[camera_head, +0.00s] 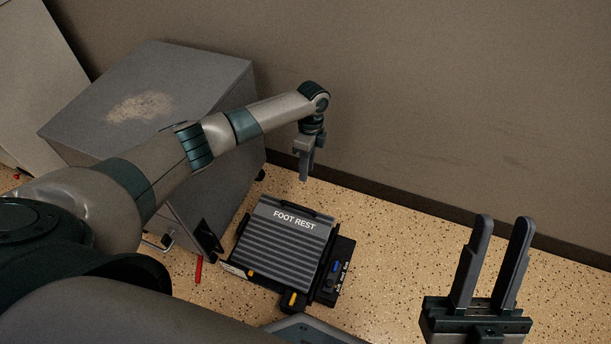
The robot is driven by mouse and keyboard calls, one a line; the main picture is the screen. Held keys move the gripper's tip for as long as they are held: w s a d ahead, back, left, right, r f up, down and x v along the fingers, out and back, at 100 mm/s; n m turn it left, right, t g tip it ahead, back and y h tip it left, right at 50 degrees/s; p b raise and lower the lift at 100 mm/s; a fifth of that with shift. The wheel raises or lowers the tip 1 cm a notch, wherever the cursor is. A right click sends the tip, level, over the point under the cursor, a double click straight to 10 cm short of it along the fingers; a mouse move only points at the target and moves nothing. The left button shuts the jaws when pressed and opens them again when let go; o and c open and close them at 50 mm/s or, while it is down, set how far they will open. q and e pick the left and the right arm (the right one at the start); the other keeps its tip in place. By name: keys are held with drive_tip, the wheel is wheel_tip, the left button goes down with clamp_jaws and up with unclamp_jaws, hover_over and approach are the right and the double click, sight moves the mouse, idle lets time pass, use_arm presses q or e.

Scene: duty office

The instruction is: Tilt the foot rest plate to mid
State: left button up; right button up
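The foot rest (283,250) stands on the floor in the middle of the head view. Its dark grey ribbed plate has "FOOT REST" in white at the far edge. Its black base (341,262) shows at the right side, with a small blue part and white markings. Yellow parts show at its near edge. The plate's exact tilt is hard to tell from above. My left gripper (305,172) points down above and beyond the plate's far edge, apart from it; its fingers overlap in this view. My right gripper (492,262) is open and empty, well to the right of the foot rest.
A grey cabinet (150,95) with a worn patch on top stands left of the foot rest, partly behind my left arm. A red object (199,268) lies on the floor near it. A wall (430,100) with dark skirting runs behind. Speckled floor right of the foot rest is clear.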

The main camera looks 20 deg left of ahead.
use_arm(q)
drive_tip(key=shift+w+r, duration=0.2)
drive_tip(key=shift+r, duration=0.75)
